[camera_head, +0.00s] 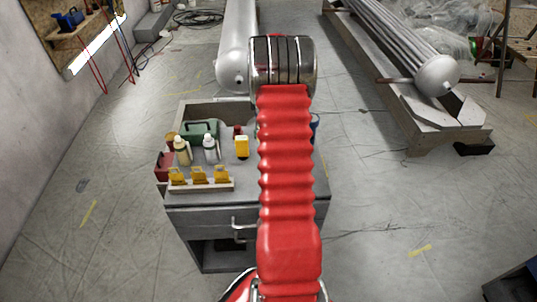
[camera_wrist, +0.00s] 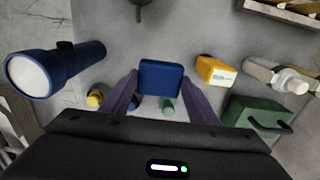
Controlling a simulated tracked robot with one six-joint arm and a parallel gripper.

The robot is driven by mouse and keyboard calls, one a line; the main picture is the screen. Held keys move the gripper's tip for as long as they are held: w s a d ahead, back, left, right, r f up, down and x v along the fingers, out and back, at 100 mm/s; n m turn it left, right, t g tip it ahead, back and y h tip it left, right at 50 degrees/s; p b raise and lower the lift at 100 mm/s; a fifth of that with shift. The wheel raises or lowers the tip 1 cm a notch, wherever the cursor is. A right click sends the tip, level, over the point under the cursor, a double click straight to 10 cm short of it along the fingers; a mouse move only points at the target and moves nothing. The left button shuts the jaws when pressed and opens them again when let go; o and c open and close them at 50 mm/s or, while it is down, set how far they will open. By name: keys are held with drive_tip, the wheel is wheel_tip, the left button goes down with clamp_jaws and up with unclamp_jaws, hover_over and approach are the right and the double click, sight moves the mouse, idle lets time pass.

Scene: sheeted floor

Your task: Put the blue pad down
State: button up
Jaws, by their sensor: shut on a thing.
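The blue pad (camera_wrist: 160,77) is between the two fingertips of my gripper (camera_wrist: 160,88) in the wrist view, and the fingers are shut on it. Its flat blue face shows. I cannot tell how high it is above the grey worktop (camera_wrist: 200,28), or whether it touches it. In the head view my red arm hides the gripper and the pad, over the grey cabinet (camera_head: 245,198).
In the wrist view a blue flashlight (camera_wrist: 55,70) lies left of the pad. A yellow box (camera_wrist: 215,70), white-capped bottles (camera_wrist: 280,78) and a green case (camera_wrist: 257,117) stand right. Small yellow-topped (camera_wrist: 95,98) and green (camera_wrist: 168,106) items sit near the fingers. Bare worktop lies above the pad.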

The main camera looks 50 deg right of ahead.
drive_tip(key=shift+s+d+f, duration=0.1)
drive_tip(key=shift+s+f, duration=0.1)
drive_tip(key=shift+f, duration=2.3)
drive_tip(key=shift+f, duration=2.3)
drive_tip(key=o, duration=0.9)
drive_tip(key=shift+o, duration=0.2)
drive_tip(key=shift+f, duration=0.1)
